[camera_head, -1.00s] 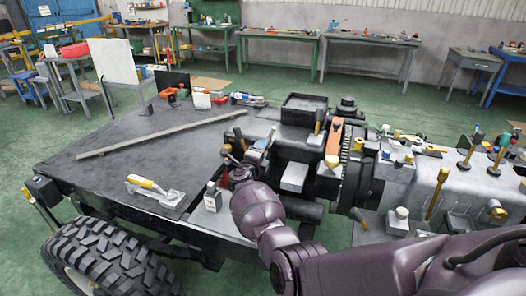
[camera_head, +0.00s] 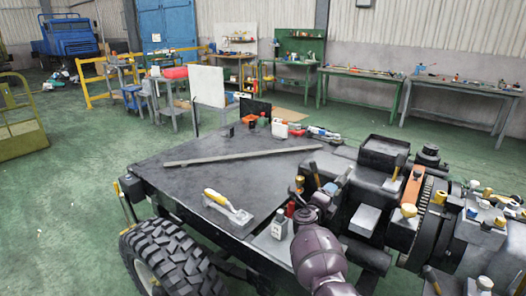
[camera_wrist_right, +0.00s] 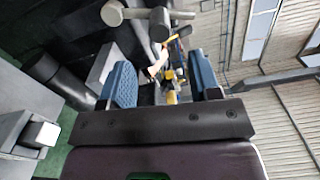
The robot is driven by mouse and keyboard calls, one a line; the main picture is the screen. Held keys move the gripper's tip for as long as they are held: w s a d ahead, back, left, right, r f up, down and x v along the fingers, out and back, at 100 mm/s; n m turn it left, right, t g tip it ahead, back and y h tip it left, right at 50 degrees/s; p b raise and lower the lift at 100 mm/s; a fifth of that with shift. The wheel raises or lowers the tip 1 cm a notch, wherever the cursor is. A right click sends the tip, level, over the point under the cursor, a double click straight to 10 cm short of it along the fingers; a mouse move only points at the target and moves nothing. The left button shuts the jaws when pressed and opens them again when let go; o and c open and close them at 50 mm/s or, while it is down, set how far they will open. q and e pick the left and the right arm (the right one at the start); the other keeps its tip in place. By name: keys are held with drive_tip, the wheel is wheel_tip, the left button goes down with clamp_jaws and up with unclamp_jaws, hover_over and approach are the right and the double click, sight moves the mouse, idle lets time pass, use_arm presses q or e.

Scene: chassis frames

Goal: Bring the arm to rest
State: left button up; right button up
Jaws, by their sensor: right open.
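My right arm, purple, comes in from the bottom in the head view. Its dark right gripper (camera_head: 328,188) is over the near edge of the chassis, beside the engine block. The same gripper fills the lower part of the right wrist view (camera_wrist_right: 163,82). Its two blue-padded fingers stand wide apart, and I see nothing clamped between them. Dark machine parts and small yellow items show beyond the fingers. In the head view the wrist partly hides the fingers. My left gripper is not in view.
The chassis deck (camera_head: 180,180) carries a long metal bar (camera_head: 240,158), a yellow-handled tool (camera_head: 228,206) and a small white-grey bottle (camera_head: 279,224). The engine block (camera_head: 375,190) stands close right of the gripper. A large tire (camera_head: 175,262) is at front left. Green floor is open at left.

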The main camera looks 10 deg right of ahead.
drive_tip(key=w+a+r+n+t+y, duration=0.2)
drive_tip(key=a+r+n+t+y, duration=0.15)
drive_tip(key=r+n, duration=0.25)
drive_tip(key=w+a+r+n+t+y, duration=0.1)
drive_tip(key=a+r+n+t+y, duration=0.1)
drive_tip(key=r+n+t, duration=0.25)
drive_tip(key=s+a+n+y, duration=0.2)
drive_tip(key=s+n+y, duration=0.3)
drive_tip(key=n, duration=0.4)
drive_tip(key=s+f+n+g+y, duration=0.1)
drive_tip(key=s+f+n+g, duration=0.1)
drive_tip(key=s+f, duration=0.6)
drive_tip(key=s+a+f+n+g+y, duration=0.1)
drive_tip(key=s+f+n+g, duration=0.2)
drive_tip(key=s+f, duration=0.6)
drive_tip(key=s+a+f+n+g+y, duration=0.1)
drive_tip(key=s+f+n+g, duration=0.2)
drive_tip(key=s+f, duration=0.6)
drive_tip(key=s+n, duration=0.2)
drive_tip(key=s, duration=1.2)
drive_tip(key=shift+s+n, duration=0.15)
drive_tip(key=shift+n, duration=0.2)
